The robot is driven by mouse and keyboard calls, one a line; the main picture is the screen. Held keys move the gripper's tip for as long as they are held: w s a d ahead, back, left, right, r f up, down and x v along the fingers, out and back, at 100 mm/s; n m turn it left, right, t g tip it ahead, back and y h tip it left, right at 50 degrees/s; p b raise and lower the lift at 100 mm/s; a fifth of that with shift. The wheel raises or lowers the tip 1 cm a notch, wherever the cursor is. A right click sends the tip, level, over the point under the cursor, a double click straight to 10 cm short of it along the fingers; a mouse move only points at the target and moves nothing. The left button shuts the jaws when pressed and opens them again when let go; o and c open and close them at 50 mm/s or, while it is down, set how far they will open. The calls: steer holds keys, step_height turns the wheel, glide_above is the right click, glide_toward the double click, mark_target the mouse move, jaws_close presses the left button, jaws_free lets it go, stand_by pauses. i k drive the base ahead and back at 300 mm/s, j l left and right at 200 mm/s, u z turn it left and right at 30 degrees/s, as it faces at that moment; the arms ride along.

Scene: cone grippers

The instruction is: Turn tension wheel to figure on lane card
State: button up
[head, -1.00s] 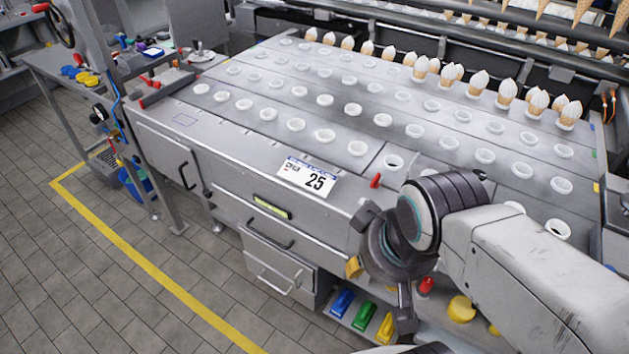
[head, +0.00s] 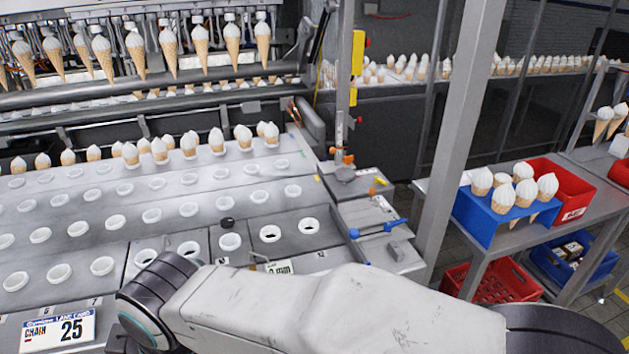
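The lane card (head: 60,329) lies at the lower left of the head view, white with a blue top strip, reading "CHAIN 25". I cannot pick out a tension wheel for certain. A small black knob (head: 227,224) stands on the plate by a white ring. A pale label (head: 279,268) near it ends in "mm" and is partly hidden by my arm. My arm crosses the lower middle, its dark wrist just right of the card. Only a dark edge of my gripper (head: 117,338) shows below the wrist; its fingers are hidden or out of frame.
The steel plate (head: 85,207) has rows of white rings, with cones along its back. Blue-ended handles (head: 380,229) sit at its right end. A steel post (head: 462,120) stands further right. Beyond is a shelf with a blue cone holder (head: 478,216) and red bins (head: 565,190).

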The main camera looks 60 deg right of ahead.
mark_target(345, 175)
steer(key=l+z, duration=0.25)
steer(key=z, duration=0.15)
steer(key=l+z, duration=0.6)
steer(key=z, duration=0.15)
steer(key=l+z, duration=0.25)
steer(key=z, duration=0.15)
